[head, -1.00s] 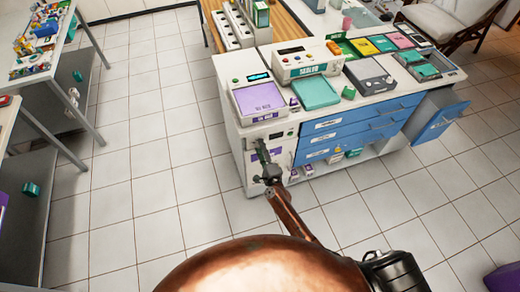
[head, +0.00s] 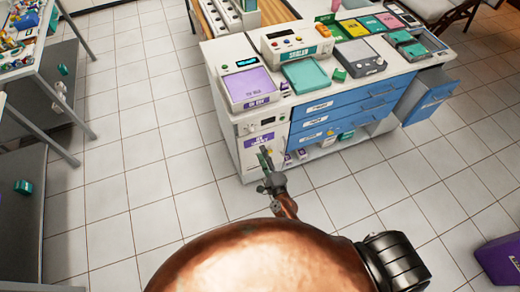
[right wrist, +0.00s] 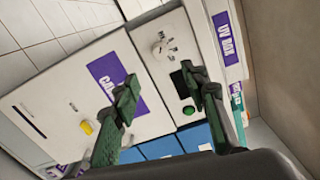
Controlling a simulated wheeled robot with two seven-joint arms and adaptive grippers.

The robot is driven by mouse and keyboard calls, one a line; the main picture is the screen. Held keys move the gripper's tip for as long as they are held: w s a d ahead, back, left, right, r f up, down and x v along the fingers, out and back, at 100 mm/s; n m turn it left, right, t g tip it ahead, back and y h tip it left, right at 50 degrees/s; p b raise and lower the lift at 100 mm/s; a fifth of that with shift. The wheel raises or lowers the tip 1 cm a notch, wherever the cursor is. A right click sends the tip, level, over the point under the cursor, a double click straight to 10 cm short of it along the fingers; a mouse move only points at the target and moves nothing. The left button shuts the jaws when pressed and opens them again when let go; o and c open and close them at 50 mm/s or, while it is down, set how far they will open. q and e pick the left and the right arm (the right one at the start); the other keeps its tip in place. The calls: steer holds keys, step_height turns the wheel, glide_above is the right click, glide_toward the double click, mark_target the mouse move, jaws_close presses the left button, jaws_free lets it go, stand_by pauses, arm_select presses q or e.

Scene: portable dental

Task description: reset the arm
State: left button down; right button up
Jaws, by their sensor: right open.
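My right gripper (head: 265,158) is open and empty in front of the left end of the white cabinet (head: 226,128), at the height of its front panel. Its copper arm reaches up from the bottom of the head view. In the right wrist view the two green-and-black fingers (right wrist: 162,92) are spread apart with nothing between them. Behind them is the white front panel with a purple label (right wrist: 116,82), a white knob (right wrist: 164,46) and a green button (right wrist: 188,111). The fingers look apart from the panel. My left gripper is not in view.
The cabinet top carries a purple-topped device (head: 250,85), a teal tray (head: 305,75) and a grey scale (head: 361,60). A cluttered bench (head: 42,62) is at far left. The tiled floor (head: 135,165) between is clear.

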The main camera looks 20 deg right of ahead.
steer(key=shift+s, duration=0.1)
stand_by(0.5)
steer(key=s+d+f+n+g, duration=0.2)
steer(key=s+f+n+g, duration=0.15)
steer(key=s+f, duration=0.55)
steer(key=s+d+f+n+g+y, duration=0.15)
steer(key=s+f+n, duration=0.35)
steer(key=f, duration=0.8)
steer(key=s+d+f+n+g+h, duration=0.1)
steer(key=s+f+n+g, duration=0.3)
steer(key=s+f, duration=0.5)
steer(key=s+d+f+n+g, duration=0.2)
steer(key=s+f, duration=0.3)
steer(key=s, duration=0.6)
steer(key=s+d+f+n+g+h, duration=0.1)
steer(key=s+d+f+n+g, duration=0.2)
steer(key=s, duration=0.7)
steer(key=s+d+f+n+g, duration=0.3)
steer(key=s+f, duration=0.4)
steer(key=s, duration=0.4)
steer(key=shift+s+d, duration=0.25)
steer(key=shift+s, duration=0.05)
